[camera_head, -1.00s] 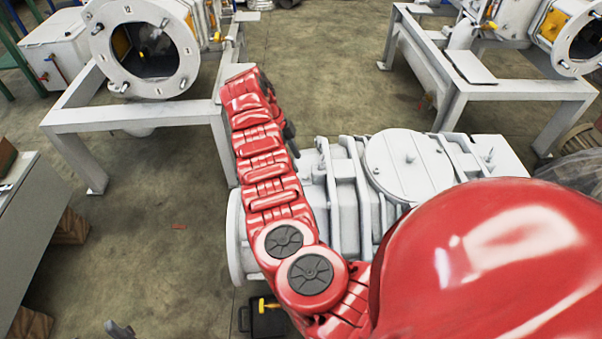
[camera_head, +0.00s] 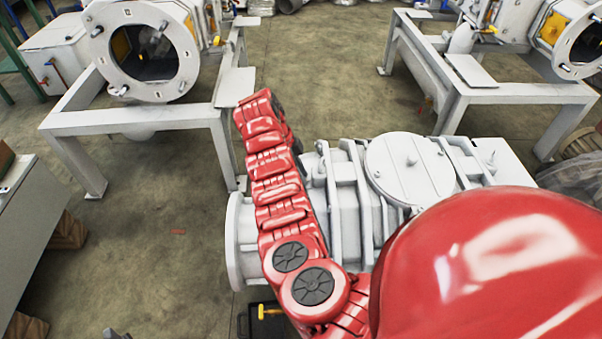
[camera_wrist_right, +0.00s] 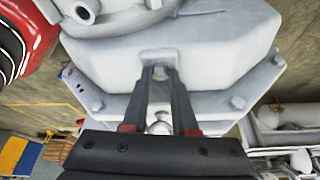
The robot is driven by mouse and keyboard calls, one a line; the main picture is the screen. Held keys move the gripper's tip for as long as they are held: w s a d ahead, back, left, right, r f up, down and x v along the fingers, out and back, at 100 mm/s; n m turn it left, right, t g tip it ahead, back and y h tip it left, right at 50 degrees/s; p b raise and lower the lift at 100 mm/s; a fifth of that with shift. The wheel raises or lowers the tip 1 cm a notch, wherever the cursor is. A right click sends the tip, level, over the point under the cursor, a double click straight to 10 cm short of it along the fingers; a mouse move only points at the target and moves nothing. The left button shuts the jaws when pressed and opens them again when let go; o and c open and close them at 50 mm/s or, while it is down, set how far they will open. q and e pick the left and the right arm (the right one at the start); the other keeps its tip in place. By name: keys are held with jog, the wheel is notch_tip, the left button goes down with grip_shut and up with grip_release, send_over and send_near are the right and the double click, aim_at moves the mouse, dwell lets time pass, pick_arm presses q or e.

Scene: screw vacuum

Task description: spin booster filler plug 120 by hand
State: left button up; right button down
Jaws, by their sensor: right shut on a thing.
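The booster (camera_head: 345,200) is a pale grey machine body with a round flange at its left end and a round lid on top. My right arm stretches across it in the head view and hides part of it. Of my right gripper, only a small dark part shows there, beside the arm's far end. In the right wrist view, my right gripper (camera_wrist_right: 161,72) has its two dark fingers converging at the grey housing. It is shut on a small pale plug (camera_wrist_right: 160,73), mostly hidden between the tips. My left gripper is not seen.
A grey stand (camera_head: 140,116) with a round flanged machine is at the back left. A similar stand (camera_head: 480,93) is at the back right. A grey table (camera_head: 30,215) is at the left edge. The floor between the stands is open.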

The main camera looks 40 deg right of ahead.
dwell(0.3)
jog(key=shift+r+n+h+p, duration=0.3)
jog(key=shift+n+p, duration=0.3)
jog(key=shift+p, duration=0.45)
jog(key=n+p, duration=0.1)
jog(key=n+t+p, duration=0.1)
jog(key=p, duration=0.1)
jog(key=n+p, duration=0.1)
jog(key=n, duration=0.1)
jog(key=shift+s+a+t+h+p, duration=0.1)
jog(key=shift+s+t+h+p, duration=0.2)
jog(key=shift+p, duration=0.1)
jog(key=shift+f+n+t+p, duration=0.2)
jog(key=shift+n+t+p, duration=0.4)
jog(key=shift+n+p, duration=0.95)
jog(key=shift+s+a, duration=0.1)
jog(key=shift+f, duration=0.1)
jog(key=c, duration=0.7)
grip_release()
